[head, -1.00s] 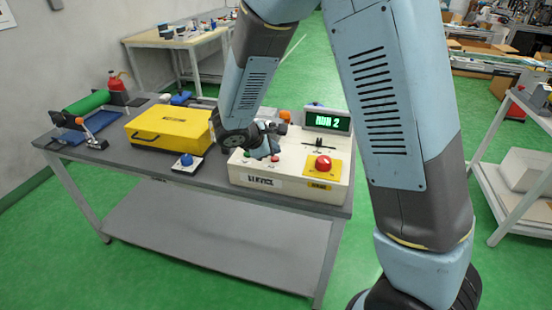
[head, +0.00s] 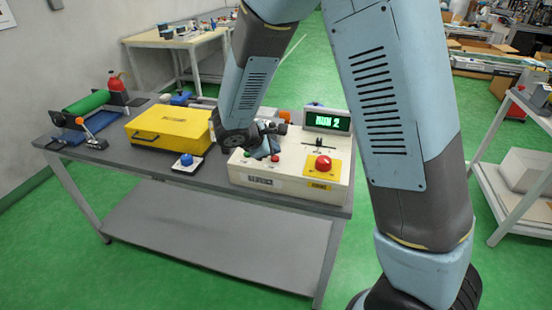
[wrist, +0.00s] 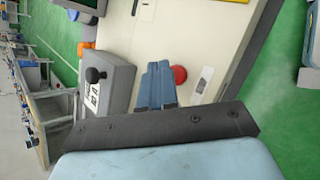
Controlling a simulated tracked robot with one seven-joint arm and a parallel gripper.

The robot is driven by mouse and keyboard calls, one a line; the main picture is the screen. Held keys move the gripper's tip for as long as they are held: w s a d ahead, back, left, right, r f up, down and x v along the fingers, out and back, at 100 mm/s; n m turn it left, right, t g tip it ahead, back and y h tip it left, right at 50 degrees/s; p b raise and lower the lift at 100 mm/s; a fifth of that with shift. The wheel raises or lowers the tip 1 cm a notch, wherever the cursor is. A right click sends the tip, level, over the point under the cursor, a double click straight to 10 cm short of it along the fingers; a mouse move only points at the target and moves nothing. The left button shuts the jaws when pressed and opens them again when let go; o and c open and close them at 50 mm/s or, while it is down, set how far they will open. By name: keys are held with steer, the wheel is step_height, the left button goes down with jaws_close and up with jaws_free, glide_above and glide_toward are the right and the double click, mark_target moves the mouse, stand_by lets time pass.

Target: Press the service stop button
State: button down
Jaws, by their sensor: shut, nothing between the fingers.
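A cream control box (head: 300,190) stands at the table's front right with a label on its front, hard to read. On its top, a small red button (head: 276,158) sits beside a green button (head: 247,153). A larger red mushroom button (head: 323,163) sits on a yellow plate to the right. My gripper (head: 270,153) is shut and empty, pointing down over the box's left part, close to the small buttons. In the wrist view the shut blue fingertips (wrist: 158,66) are just left of a red button (wrist: 179,75). I cannot tell whether they touch anything.
A display with green text (head: 327,121) stands at the box's back. A yellow case (head: 168,130) and a blue button on a small base (head: 187,161) are to the left. A grey box with a black knob (wrist: 95,75) is near my fingers in the wrist view.

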mark_target(274, 160)
steer(key=shift+f, duration=0.8)
stand_by(0.9)
steer(key=shift+r, duration=0.9)
steer(key=shift+r, duration=2.5)
